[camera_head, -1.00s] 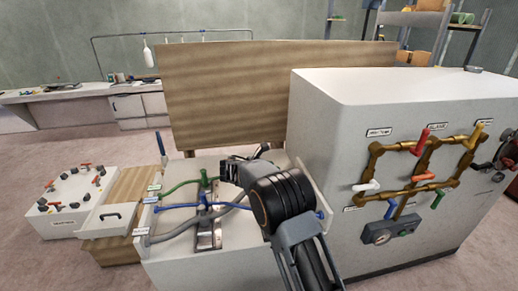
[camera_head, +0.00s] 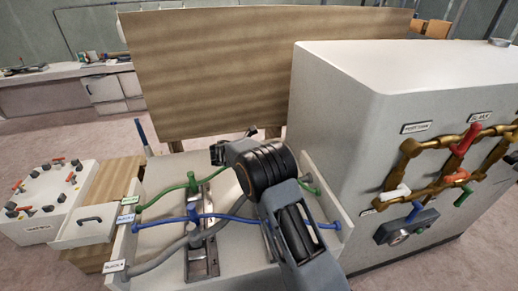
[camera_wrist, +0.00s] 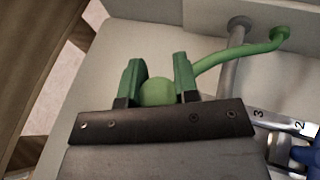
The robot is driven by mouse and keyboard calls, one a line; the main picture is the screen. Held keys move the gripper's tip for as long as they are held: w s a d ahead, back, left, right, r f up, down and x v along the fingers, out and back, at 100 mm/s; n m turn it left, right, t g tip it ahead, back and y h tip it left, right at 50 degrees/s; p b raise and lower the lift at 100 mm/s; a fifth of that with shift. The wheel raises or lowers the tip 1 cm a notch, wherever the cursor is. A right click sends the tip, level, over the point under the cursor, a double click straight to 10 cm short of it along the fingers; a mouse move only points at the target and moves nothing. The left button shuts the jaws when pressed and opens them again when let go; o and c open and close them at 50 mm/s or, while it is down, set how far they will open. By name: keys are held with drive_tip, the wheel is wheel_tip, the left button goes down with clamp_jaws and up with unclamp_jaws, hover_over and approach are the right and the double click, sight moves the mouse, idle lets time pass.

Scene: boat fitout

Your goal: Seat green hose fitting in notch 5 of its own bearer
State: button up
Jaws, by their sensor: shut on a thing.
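My gripper (camera_wrist: 157,72) is shut, its two green-tinted fingers either side of a rounded green hose fitting (camera_wrist: 157,93) in the wrist view. A green hose (camera_wrist: 235,52) runs from behind the right finger to the pale wall. A metal bearer (camera_wrist: 285,122) with marks 3 and 2 lies at lower right, apart from the fingers; notch 5 is not visible. In the head view, my wrist hides the fingertips and held fitting.
A blue hose (camera_head: 240,218) crosses the bench left to right past my arm. A grey hose (camera_head: 158,262) bends from the left edge to the bearer. A wooden panel (camera_head: 250,75) stands behind, and a white cabinet (camera_head: 350,130) with brass pipes (camera_head: 408,165) at right.

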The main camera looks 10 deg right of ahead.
drive_tip(key=shift+f+b, duration=2.15)
drive_tip(key=shift+f, duration=1.05)
drive_tip(key=shift+f+b, duration=0.35)
drive_tip(key=shift+f, duration=0.25)
drive_tip(key=o, duration=1.1)
drive_tip(key=shift+c, duration=0.2)
drive_tip(key=v, duration=1.3)
drive_tip(key=shift+s+a+r+b, duration=0.2)
drive_tip(key=shift+s+a+b, duration=0.1)
drive_tip(key=shift+b, duration=0.15)
